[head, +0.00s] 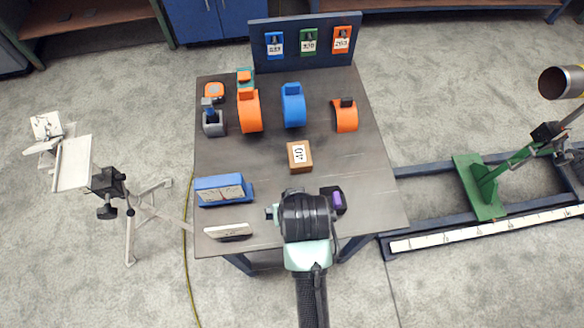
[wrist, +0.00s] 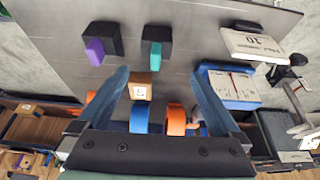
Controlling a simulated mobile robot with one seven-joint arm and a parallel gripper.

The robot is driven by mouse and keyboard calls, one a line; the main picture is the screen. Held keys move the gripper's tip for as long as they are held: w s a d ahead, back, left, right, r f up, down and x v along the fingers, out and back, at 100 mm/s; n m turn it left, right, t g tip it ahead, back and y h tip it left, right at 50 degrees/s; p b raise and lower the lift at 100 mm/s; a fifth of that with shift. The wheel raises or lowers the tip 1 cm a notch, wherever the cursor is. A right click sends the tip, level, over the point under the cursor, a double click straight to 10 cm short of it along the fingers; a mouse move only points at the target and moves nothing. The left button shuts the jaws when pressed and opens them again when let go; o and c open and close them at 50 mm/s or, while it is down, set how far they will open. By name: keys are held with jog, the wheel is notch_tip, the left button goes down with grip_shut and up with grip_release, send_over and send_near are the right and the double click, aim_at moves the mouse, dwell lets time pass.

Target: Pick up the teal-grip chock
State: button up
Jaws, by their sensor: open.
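The teal-grip chock shows in the wrist view as a dark block with a teal grip (wrist: 155,55). It sits on the table, roughly centred between and beyond my fingertips, not between the fingers. In the head view it is hidden by my arm. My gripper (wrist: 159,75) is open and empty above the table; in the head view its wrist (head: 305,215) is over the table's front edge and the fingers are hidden. A similar chock with a purple grip (wrist: 95,50) stands left of it in the wrist view, and right of my wrist in the head view (head: 337,200).
The table (head: 225,155) also holds a brown block labelled 40 (head: 299,156), a blue case (head: 224,190), a white block (head: 228,231), and orange and blue clamps (head: 293,105) farther back. A tagged board (head: 305,42) rises at the back edge.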

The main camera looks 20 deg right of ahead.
jog(key=x, duration=0.6)
jog(key=shift+s+d+x, duration=0.1)
jog(key=shift+s+x, duration=0.05)
jog(key=shift+x, duration=0.75)
jog(key=shift+s+d+x, duration=0.1)
jog(key=shift+s+x, duration=0.05)
jog(key=shift+x, duration=0.75)
jog(key=shift+s+d+x, duration=0.1)
jog(key=shift+s+x, duration=0.05)
jog(key=shift+x, duration=0.7)
jog(key=shift+f, duration=0.1)
jog(key=shift+c, duration=0.3)
grip_shut()
